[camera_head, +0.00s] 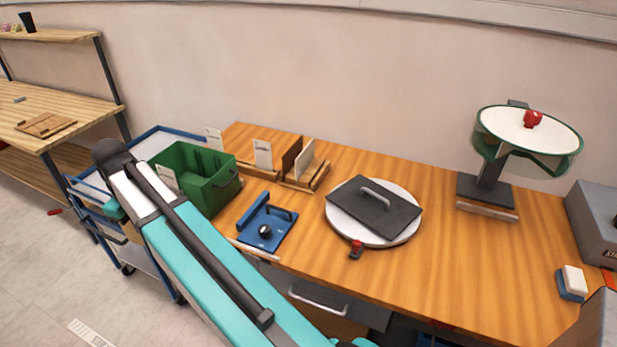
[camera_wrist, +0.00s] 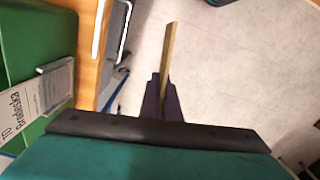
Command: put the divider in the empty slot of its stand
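In the wrist view, my gripper (camera_wrist: 162,98) has two dark fingers close together on a thin tan strip, which appears to be the divider (camera_wrist: 170,50) seen edge-on. The strip points away from the gripper, over the grey floor. In the head view, a wooden stand (camera_head: 317,184) sits on the orange workbench near the wall. It holds a dark brown upright panel (camera_head: 290,160) and a pale one (camera_head: 304,160). Its slots are too small to make out. My arm reaches left of the stand, and my gripper and the held divider are hidden in the head view.
A green bin (camera_head: 205,205) with a white label stands left of the stand. A wooden card holder (camera_head: 258,172) is next to the stand.

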